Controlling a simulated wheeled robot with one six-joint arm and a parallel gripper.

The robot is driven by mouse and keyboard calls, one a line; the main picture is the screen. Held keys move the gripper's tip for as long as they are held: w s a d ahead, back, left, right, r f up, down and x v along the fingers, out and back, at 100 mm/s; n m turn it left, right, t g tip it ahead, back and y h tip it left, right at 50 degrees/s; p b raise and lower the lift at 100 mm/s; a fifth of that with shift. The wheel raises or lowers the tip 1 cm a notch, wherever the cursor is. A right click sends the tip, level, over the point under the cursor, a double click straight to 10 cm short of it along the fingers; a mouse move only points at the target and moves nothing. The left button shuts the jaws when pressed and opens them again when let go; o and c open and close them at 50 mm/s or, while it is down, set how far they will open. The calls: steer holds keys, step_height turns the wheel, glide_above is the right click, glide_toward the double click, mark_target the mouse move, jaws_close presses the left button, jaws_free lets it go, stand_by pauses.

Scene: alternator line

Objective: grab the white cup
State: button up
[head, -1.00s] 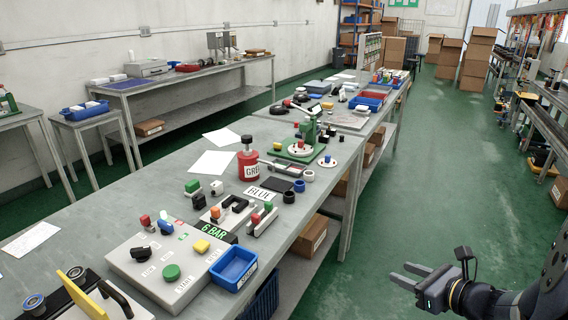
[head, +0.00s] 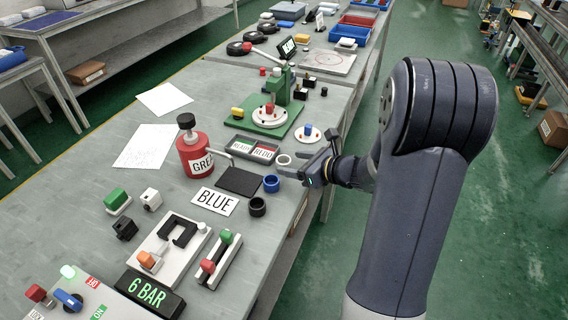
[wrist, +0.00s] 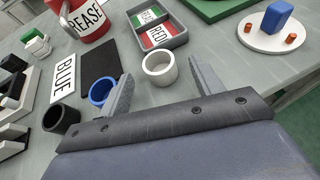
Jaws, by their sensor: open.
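The white cup (head: 284,160) stands upright near the right edge of the workbench. In the wrist view the white cup (wrist: 159,68) lies ahead, framed between my fingertips. My gripper (head: 308,156) is open at the table edge, just right of the cup. In the wrist view my gripper (wrist: 160,76) shows one finger on each side, with nothing held. I cannot tell if a finger touches the cup. A blue cup (head: 271,183) and a black cup (head: 257,207) stand nearby; the blue cup (wrist: 101,91) is close beside my left finger in the wrist view.
A tray with green and red labels (head: 254,150) lies behind the white cup. A white disc with a blue block (head: 309,133) is farther back. A black pad (head: 238,181), a BLUE sign (head: 214,202) and a red grease can (head: 195,155) stand to the left.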

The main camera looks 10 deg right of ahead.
mark_target(284, 163)
steer(key=shift+x, duration=1.35)
steer(key=shift+r, duration=0.1)
steer(key=shift+c, duration=0.4)
steer(key=c, duration=1)
